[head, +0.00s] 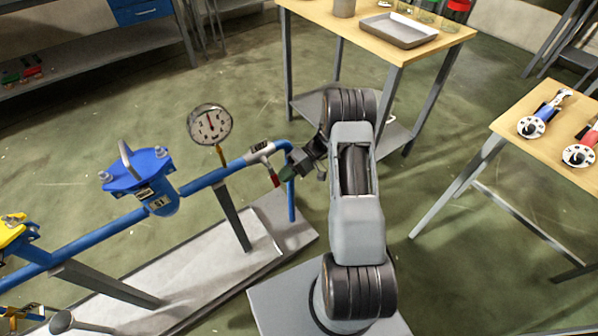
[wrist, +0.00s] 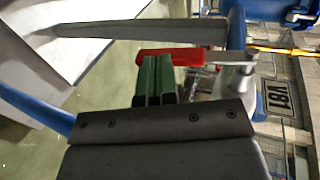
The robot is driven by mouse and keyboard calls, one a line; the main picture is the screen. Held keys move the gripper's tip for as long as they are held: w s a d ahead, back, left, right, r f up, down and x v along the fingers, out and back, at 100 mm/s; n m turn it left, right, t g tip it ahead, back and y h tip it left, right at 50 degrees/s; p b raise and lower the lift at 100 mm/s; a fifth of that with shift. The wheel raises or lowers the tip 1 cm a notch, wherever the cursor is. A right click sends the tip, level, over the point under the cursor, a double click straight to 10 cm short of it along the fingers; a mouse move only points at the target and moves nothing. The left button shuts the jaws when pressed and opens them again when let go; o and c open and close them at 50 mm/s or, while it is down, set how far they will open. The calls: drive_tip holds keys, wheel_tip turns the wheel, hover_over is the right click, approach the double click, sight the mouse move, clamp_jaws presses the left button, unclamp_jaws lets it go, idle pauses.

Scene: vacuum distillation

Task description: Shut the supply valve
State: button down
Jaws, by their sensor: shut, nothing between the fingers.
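A valve (head: 262,151) with a red-handled lever (head: 275,180) sits on the blue pipe near its right end. In the head view the lever points down and across the pipe's line. My gripper (head: 287,172) is just right of the lever. In the wrist view the green fingers (wrist: 157,82) are together and empty. Their tips are at the red lever (wrist: 168,55), near its free end; I cannot tell whether they touch. The metal valve body (wrist: 233,82) and a tag (wrist: 277,99) are right of the fingers.
A pressure gauge (head: 210,124) stands above the pipe left of the valve. A wooden table (head: 420,55) with a metal tray (head: 398,30) is behind my arm. Another table (head: 520,115) holds valve parts at right.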

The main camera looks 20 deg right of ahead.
drive_tip(key=shift+b+x, duration=0.3)
drive_tip(key=shift+x, duration=0.5)
drive_tip(key=shift+a+f, duration=0.1)
drive_tip(key=shift+f, duration=0.15)
